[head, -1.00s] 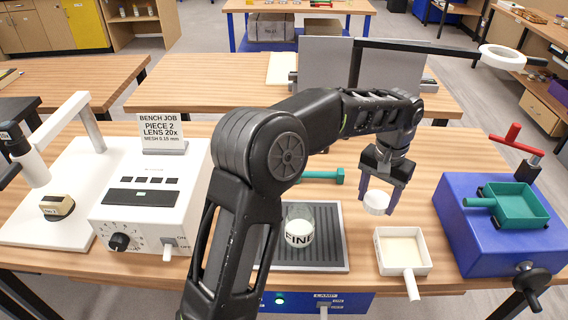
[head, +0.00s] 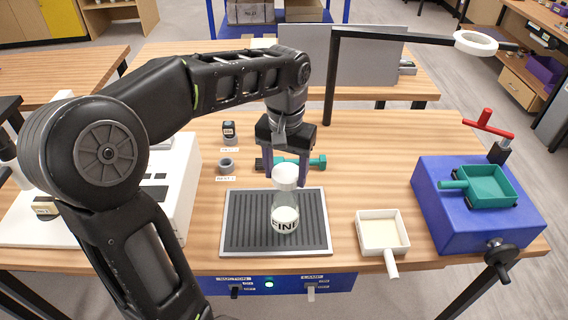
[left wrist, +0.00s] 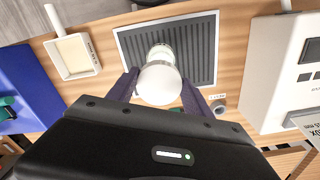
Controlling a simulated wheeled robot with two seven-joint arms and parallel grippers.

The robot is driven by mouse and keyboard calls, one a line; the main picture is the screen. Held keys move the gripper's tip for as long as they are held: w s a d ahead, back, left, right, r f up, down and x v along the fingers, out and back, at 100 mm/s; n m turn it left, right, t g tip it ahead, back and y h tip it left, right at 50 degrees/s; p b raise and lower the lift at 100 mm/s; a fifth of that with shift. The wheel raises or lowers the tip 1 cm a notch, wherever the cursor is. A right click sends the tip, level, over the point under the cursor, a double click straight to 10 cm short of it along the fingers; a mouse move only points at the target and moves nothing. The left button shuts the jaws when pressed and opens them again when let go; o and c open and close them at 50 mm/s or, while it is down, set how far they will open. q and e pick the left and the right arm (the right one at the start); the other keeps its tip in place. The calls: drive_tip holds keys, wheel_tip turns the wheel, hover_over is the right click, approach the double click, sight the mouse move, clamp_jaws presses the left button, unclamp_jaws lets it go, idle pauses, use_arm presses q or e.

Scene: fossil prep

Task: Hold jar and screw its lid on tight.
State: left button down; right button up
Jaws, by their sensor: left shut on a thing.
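The clear jar (head: 285,215), with a "FINE" label, stands upright on the dark ribbed mat (head: 240,232). My left gripper (head: 286,172) is shut on the white lid (head: 285,178) and holds it over the jar's mouth. In the left wrist view the lid (left wrist: 158,84) sits between the two fingertips, with the jar (left wrist: 161,52) just beyond it. I cannot tell whether the lid touches the jar's rim. The right gripper is not in view.
A white tray with a handle (head: 380,233) stands right of the mat. A blue machine (head: 440,215) with a teal pan (head: 487,187) is farther right. A teal tool (head: 318,161) lies behind the gripper. A lamp arm (head: 400,36) reaches across the back.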

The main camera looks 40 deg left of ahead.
sight(284, 201)
use_arm(q)
drive_tip(key=shift+s+a, duration=0.1)
drive_tip(key=shift+s, duration=0.1)
drive_tip(key=shift+f+b, duration=2.25)
drive_tip(key=shift+f, duration=0.65)
drive_tip(key=shift+f+b, duration=0.7)
drive_tip(key=shift+f, duration=0.35)
drive_tip(key=shift+c, duration=1.8)
unclamp_jaws()
